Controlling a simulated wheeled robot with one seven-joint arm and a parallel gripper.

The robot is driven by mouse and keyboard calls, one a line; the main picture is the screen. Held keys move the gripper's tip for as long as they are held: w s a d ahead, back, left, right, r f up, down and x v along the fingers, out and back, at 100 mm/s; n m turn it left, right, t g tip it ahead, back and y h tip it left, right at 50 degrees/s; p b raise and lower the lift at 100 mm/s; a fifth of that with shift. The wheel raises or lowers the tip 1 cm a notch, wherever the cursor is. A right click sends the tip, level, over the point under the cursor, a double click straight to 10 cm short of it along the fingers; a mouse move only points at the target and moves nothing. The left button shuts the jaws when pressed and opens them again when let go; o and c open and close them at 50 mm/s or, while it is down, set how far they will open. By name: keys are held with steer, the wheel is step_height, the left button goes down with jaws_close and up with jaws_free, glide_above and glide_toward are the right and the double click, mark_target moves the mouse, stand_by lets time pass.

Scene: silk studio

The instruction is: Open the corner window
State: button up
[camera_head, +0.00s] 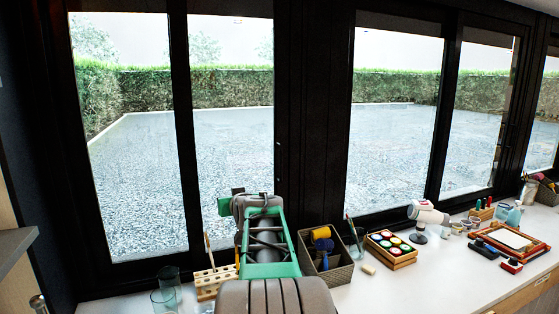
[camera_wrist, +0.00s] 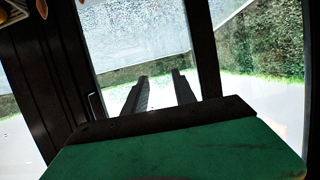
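The left window (camera_head: 182,130), beside the wall at the left, has two tall panes in a dark frame and appears closed. I take it as the corner window. In the wrist view, a dark-framed pane (camera_wrist: 135,42) fills the middle, with a thin pale handle (camera_wrist: 92,105) on the dark frame at its left. My gripper (camera_wrist: 162,76) shows there as two dark fingers, apart with nothing between them. They point at the pane, right of the handle, and I cannot tell how far off they are. In the head view my arm hides the fingers.
A white counter (camera_head: 385,288) runs below the windows. A wooden rack (camera_head: 212,282), glass jars (camera_head: 166,290), a grey basket (camera_head: 338,272), a paint box (camera_head: 391,250) and a white hair dryer (camera_head: 428,213) stand on it, close around my arm. A second window (camera_head: 395,120) is to the right.

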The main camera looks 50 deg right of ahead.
mark_target(281, 162)
steer(key=s+d+r+m+t+h, duration=0.15)
steer(key=s+d+r, duration=0.25)
steer(key=d, duration=0.5)
steer(key=s+d+r+m+g+h, duration=0.1)
steer(key=s+d+r+h, duration=0.2)
steer(key=d, duration=0.5)
steer(key=shift+t, duration=0.25)
steer(key=p+x, duration=0.3)
steer(key=x, duration=0.4)
steer(key=shift+w+d+p, duration=0.15)
steer(key=shift+w+p, duration=0.15)
steer(key=shift+c, duration=0.3)
jaws_close()
